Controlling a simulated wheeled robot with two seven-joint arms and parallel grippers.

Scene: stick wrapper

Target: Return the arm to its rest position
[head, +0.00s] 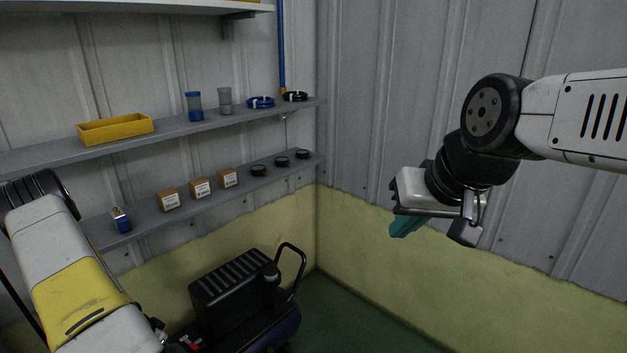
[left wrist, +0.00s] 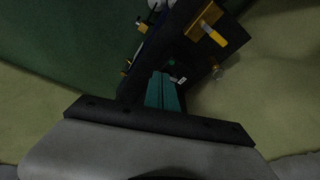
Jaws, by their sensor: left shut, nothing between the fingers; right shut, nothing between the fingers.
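My right gripper (head: 405,226) hangs in the air at the right of the head view, in front of the grey corrugated wall. Its teal fingers are shut with nothing in them. My left arm comes in at the lower left of the head view, and its fingers are not visible there. In the left wrist view my left gripper (left wrist: 163,92) shows teal fingers held together and empty. They point toward a dark object with yellow-orange parts (left wrist: 212,33), too dim to identify.
A grey upper shelf (head: 170,131) holds a yellow tray (head: 115,129), cups and coils. A lower shelf (head: 150,222) holds several small boxes and black discs. A black machine (head: 235,292) with a looped handle stands below on the green floor (head: 350,318). Air around the right gripper is clear.

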